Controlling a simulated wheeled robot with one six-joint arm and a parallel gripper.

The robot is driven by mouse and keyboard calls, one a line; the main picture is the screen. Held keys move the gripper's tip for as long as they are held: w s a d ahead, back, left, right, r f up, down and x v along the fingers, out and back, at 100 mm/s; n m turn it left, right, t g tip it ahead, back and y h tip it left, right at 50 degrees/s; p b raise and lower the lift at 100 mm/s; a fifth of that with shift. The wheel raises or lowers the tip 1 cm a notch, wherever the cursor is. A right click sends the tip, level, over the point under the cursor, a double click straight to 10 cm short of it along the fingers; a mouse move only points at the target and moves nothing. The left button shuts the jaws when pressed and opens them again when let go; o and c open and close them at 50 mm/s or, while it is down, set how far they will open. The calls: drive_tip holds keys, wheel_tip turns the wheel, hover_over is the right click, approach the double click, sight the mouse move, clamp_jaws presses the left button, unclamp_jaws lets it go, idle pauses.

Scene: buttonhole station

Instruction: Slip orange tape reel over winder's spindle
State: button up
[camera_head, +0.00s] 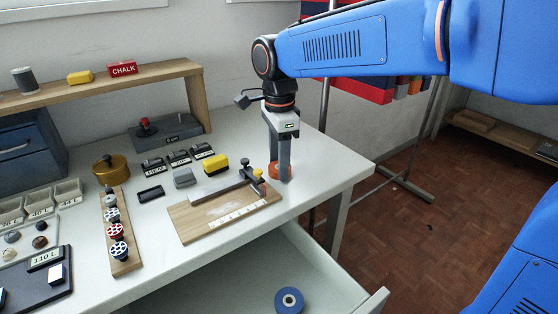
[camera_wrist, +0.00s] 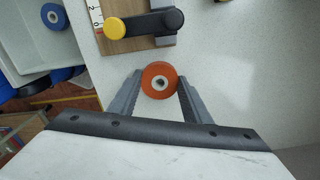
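The orange tape reel (camera_head: 281,171) lies near the right edge of the table, beside the measuring board. It also shows in the wrist view (camera_wrist: 159,68) as an orange disc with a pale hub and dark centre hole. My gripper (camera_head: 281,172) points down over it. In the wrist view its fingers (camera_wrist: 160,78) lie on either side of the reel, at or very near its rim; I cannot tell whether they press on it.
A wooden measuring board (camera_head: 190,223) with a yellow-tipped lever sits just left of my gripper. A blue reel (camera_head: 289,300) lies in the open drawer (camera_head: 245,277) below. A brass pot (camera_head: 112,168) and a wooden strip with several spools (camera_head: 127,265) stand further left.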

drive_tip(key=o, duration=0.4)
drive_tip(key=shift+o, duration=0.2)
drive_tip(key=shift+r, duration=0.1)
wheel_tip(320, 180, up, 12)
drive_tip(key=s+d+f+n+t, duration=0.1)
drive_tip(key=s+d+f+n, duration=0.25)
drive_tip(key=d, duration=0.45)
drive_tip(key=s+d+f+n+t, duration=0.1)
drive_tip(key=s+d+f+n, duration=0.2)
drive_tip(key=d, duration=0.5)
drive_tip(key=s+d+f+n+t, duration=0.2)
drive_tip(key=s+d+f+n, duration=0.6)
drive_tip(key=s+d+f, duration=0.4)
drive_tip(key=shift+s+f+t, duration=0.4)
drive_tip(key=shift+s+f, duration=0.25)
drive_tip(key=shift+s, duration=0.15)
